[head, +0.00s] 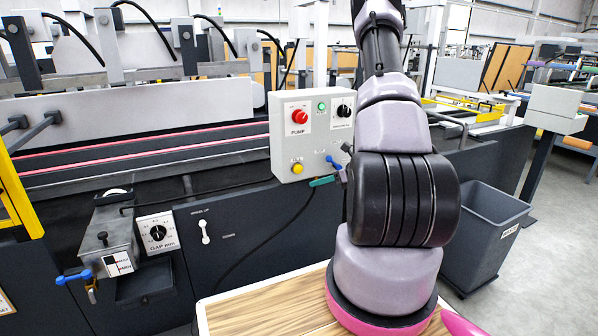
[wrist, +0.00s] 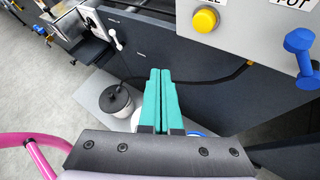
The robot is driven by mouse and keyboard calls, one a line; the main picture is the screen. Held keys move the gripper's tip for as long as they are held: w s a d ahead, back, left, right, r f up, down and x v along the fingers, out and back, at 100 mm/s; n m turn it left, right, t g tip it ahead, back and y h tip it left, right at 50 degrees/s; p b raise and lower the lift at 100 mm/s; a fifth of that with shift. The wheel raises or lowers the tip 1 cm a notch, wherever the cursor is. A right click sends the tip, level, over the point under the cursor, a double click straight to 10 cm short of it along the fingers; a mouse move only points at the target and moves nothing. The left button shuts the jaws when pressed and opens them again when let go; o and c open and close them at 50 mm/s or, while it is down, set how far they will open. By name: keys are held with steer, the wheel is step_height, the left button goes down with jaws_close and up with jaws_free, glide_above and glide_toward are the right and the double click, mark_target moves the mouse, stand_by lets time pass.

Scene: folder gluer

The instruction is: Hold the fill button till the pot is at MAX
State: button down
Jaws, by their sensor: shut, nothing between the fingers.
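The yellow fill button (head: 298,168) is at the lower left of the grey control box (head: 310,135). It also shows in the wrist view (wrist: 205,19), top centre, its label cut off. My gripper (head: 322,181) has teal fingers pressed together, empty, just below and right of the button in the head view. In the wrist view, the fingers (wrist: 159,70) end below and left of the button, apart from it. The metal pot (head: 112,240) stands at the left with a small marked gauge (head: 119,263) on its front; its level is too small to read.
The box also carries a red pump button (head: 299,116), a green button (head: 322,106), a black knob (head: 344,111) and a blue handle (wrist: 300,45). A gap dial (head: 158,232) sits beside the pot. A grey bin (head: 484,235) stands right.

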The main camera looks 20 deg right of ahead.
glide_toward(296, 172)
steer(key=shift+w+a+f, duration=0.65)
steer(key=shift+a+f, duration=0.15)
steer(key=shift+a, duration=0.05)
steer(key=shift+w+a+f, duration=0.6)
steer(key=shift+a+f, duration=0.15)
steer(key=shift+a, duration=0.15)
steer(key=shift+w, duration=0.15)
stand_by(0.9)
steer(key=shift+w, duration=0.3)
steer(key=shift+w, duration=0.5)
stand_by(0.6)
steer(key=shift+s, duration=0.15)
stand_by(1.0)
steer(key=shift+s, duration=0.8)
steer(key=shift+s, duration=2.5)
